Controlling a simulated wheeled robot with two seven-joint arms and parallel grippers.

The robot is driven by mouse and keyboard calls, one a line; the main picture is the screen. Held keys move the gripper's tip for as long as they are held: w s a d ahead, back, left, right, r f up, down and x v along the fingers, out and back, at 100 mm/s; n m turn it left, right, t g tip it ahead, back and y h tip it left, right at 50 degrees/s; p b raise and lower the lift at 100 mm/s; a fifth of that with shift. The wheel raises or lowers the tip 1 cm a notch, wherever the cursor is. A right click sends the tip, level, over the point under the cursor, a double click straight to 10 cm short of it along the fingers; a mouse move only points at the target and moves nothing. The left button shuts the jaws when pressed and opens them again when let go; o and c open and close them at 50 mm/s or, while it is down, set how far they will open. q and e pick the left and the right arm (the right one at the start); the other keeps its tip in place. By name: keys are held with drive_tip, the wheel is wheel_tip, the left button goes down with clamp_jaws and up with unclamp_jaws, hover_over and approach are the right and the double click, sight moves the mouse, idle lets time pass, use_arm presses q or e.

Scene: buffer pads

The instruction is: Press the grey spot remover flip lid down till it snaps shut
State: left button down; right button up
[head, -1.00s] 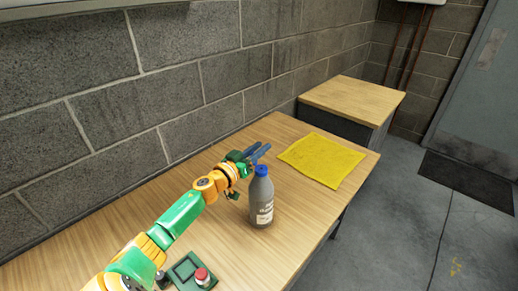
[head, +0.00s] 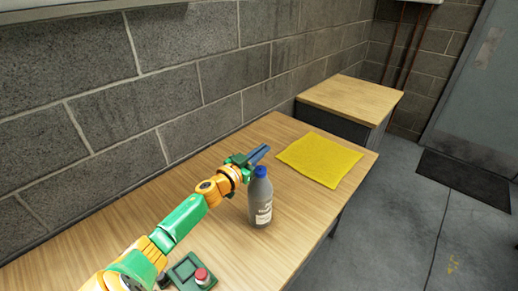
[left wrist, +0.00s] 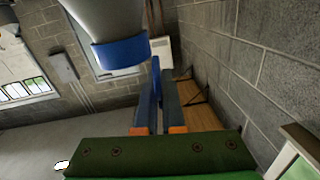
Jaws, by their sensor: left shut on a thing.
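The spot remover bottle (head: 260,203) is grey with a pale label and a blue top (head: 260,171). It stands upright on the wooden table (head: 120,225). My left gripper (head: 259,154) is beside and behind the blue top in the head view. Its blue fingers lie close together. The lid's hinge and angle are not clear. My right gripper is not in view.
A yellow cloth (head: 320,159) lies flat beyond the bottle. A box with a red button (head: 202,276) sits at the near edge. A block wall (head: 190,90) runs behind the table. A lower wood-topped cabinet (head: 350,97) stands at the far end.

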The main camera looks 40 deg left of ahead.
use_arm(q)
drive_tip(key=shift+d+f+m, duration=0.1)
drive_tip(key=shift+d+m, duration=0.2)
drive_tip(key=shift+m, duration=0.4)
drive_tip(key=shift+d+f+m, duration=0.1)
drive_tip(key=shift+d+m, duration=0.15)
drive_tip(key=shift+m, duration=0.45)
drive_tip(key=c, duration=1)
unclamp_jaws()
drive_tip(key=shift+w, duration=0.1)
drive_tip(key=s, duration=0.7)
drive_tip(key=shift+b, duration=0.3)
